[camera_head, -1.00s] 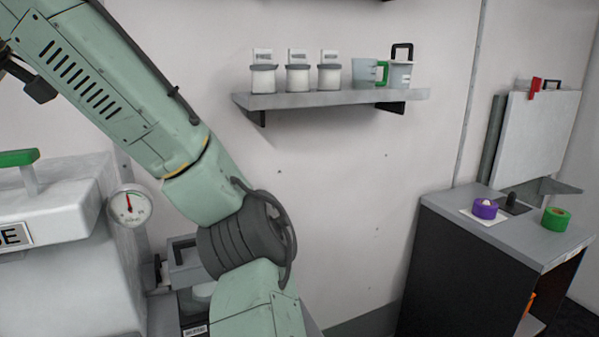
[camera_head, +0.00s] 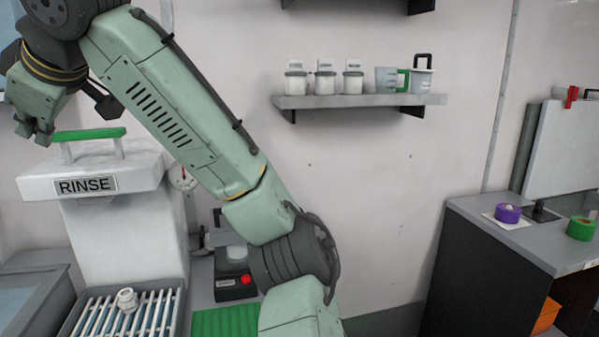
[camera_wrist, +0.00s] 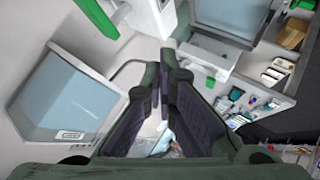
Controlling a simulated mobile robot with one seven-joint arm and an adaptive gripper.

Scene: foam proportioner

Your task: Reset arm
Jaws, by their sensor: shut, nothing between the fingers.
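My gripper (camera_wrist: 159,66) shows in the wrist view, its two dark, ridged fingers reaching up to the middle of the picture. The fingertips are close together and hold nothing. In the head view, my pale green arm rises from the bottom centre to the upper left, bent at the dark ringed joint, and its far end is at the left edge.
A white RINSE unit (camera_head: 95,180) with a green handle stands at left, below the arm's end. A slatted rack (camera_head: 135,312) holds a small white fitting (camera_head: 127,299). A wall shelf (camera_head: 355,101) carries several cups. A dark cabinet (camera_head: 490,265) stands right.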

